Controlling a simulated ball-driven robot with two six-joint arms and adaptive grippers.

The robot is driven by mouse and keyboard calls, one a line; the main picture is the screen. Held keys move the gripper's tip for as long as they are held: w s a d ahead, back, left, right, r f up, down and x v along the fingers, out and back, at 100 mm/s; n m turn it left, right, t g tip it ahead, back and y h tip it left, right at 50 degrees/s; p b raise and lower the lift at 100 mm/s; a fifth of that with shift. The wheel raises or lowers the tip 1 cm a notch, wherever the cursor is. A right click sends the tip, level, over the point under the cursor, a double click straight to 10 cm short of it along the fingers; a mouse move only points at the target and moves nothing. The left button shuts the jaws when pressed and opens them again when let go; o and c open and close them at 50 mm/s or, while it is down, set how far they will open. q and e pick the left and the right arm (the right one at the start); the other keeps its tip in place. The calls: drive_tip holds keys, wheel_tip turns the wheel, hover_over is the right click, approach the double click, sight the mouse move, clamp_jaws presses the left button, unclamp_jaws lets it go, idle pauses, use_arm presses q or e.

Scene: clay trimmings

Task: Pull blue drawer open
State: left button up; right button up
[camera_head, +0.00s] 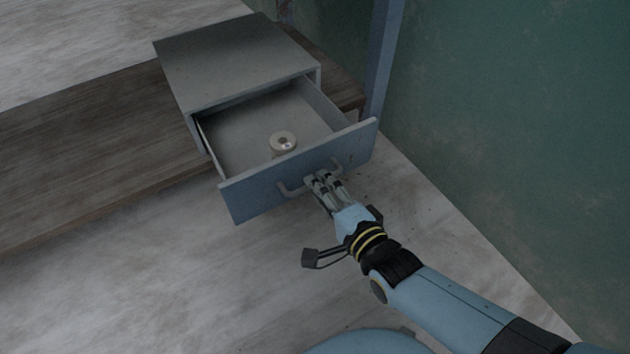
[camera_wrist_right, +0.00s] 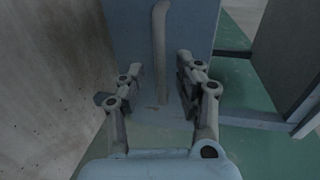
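The blue drawer (camera_head: 255,192) is pulled well out of its grey cabinet, and its inside shows in the head view. A curved bar handle (camera_head: 290,190) is on its front. In the right wrist view the drawer front (camera_wrist_right: 125,30) and the upright-looking handle (camera_wrist_right: 160,50) are ahead. My right gripper (camera_head: 322,180) is at the handle. In the wrist view its fingers (camera_wrist_right: 160,85) stand apart on both sides of the handle, with gaps visible, so it looks open. My left gripper is not in view.
A pale round roll (camera_head: 283,143) lies in the drawer. The grey cabinet (camera_head: 235,60) stands on a brown wooden surface (camera_head: 80,150). A green wall (camera_head: 520,130) and a blue post (camera_head: 382,60) are at the right. The pale floor in front is clear.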

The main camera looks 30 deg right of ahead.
drive_tip(key=v, duration=0.9)
